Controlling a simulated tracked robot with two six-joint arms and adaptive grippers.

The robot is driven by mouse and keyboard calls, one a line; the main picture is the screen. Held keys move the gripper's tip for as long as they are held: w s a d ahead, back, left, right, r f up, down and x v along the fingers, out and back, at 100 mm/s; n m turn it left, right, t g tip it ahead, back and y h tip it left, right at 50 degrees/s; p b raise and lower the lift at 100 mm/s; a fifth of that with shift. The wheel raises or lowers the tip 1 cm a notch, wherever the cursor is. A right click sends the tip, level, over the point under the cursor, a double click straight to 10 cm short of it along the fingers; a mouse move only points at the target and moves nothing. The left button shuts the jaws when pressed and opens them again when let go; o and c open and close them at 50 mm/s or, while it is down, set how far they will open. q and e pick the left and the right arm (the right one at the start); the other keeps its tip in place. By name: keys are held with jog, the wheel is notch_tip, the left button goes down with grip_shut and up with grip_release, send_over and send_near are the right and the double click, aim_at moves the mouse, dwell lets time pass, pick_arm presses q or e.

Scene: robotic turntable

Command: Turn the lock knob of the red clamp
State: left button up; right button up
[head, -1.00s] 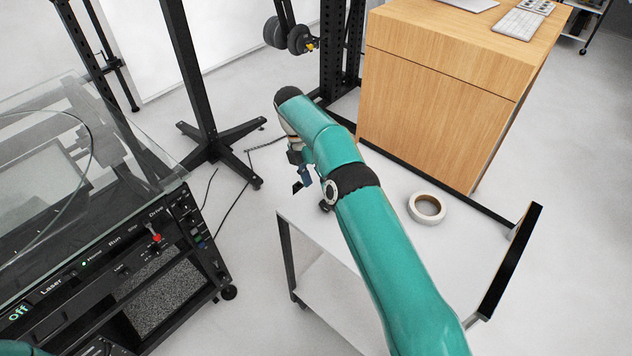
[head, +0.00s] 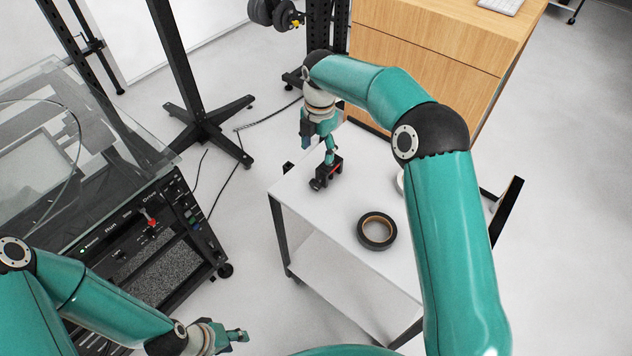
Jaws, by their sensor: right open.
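The clamp (head: 327,173), mostly black with a small red part, is on the white table near its far left corner. Its lock knob is too small to make out for certain. My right gripper (head: 322,150) points down just above and behind the clamp, open. I cannot tell whether a fingertip touches the clamp. My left gripper (head: 237,338) is low in the view, left of the table and away from the clamp; its fingers are too small to judge.
A black tape roll (head: 377,231) lies on the white table (head: 340,225) in front of the clamp. A white roll (head: 400,182) is partly hidden behind my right arm. A wooden cabinet (head: 430,60) stands behind. A laser machine (head: 130,225) stands at the left.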

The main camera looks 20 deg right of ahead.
aim_at(316, 180)
jog(key=f+p, duration=0.1)
jog(key=f, duration=0.6)
jog(key=f+p, duration=0.2)
jog(key=f, duration=0.5)
jog(key=shift+w+a+f, duration=0.15)
jog(key=shift+w, duration=0.05)
jog(key=c, duration=1.2)
jog(key=shift+o, duration=0.2)
jog(key=b, duration=0.2)
jog(key=g+h+b, duration=0.1)
jog(key=b, duration=0.1)
jog(key=shift+w+f+g, duration=0.25)
jog(key=shift+f+g, duration=0.05)
jog(key=shift+f, duration=0.05)
jog(key=shift+a+b, duration=0.1)
jog(key=shift+b, duration=0.65)
jog(key=shift+s+r+g+h, duration=0.15)
jog(key=shift+r+g+h, duration=0.15)
jog(key=shift+g, duration=0.2)
